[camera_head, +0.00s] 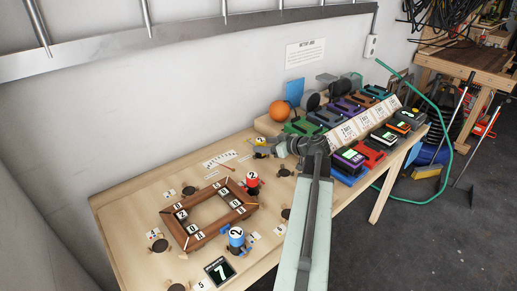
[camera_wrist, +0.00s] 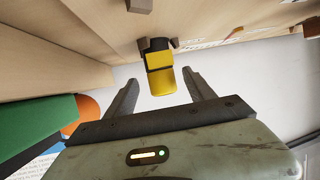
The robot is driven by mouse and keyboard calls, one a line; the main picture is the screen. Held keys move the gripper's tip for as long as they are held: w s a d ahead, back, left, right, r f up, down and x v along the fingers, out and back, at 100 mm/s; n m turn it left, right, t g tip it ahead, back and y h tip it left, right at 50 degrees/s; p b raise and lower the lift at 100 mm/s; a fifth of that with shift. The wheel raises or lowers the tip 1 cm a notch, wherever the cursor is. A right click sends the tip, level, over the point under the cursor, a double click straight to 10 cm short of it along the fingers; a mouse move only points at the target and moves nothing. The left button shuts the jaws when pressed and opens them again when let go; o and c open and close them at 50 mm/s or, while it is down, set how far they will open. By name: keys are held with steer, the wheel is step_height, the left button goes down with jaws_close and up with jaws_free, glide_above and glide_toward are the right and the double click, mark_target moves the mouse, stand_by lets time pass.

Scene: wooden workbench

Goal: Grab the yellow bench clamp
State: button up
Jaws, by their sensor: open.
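The yellow bench clamp (camera_wrist: 160,76) has a dark end and shows in the wrist view, ahead of my gripper (camera_wrist: 162,84). It appears between the two open fingers, with a gap on either side. In the head view the yellow clamp (camera_head: 260,141) is near the back edge of the bench. My gripper (camera_head: 277,146) is just to its right, and my arm covers part of the bench there. My gripper is empty. Whether the fingertips reach past the clamp is hard to tell.
A wooden frame (camera_head: 164,214) with number tiles lies on the workbench (camera_head: 112,212). A red clamp (camera_head: 252,184) and a blue clamp (camera_head: 236,240) stand beside it. An orange ball (camera_head: 279,111) and several coloured boxes are to the right. The wall is close behind.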

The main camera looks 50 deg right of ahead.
steer(key=b+x, duration=0.2)
steer(key=x, duration=0.4)
steer(key=shift+s+a+f, duration=0.1)
jaws_close()
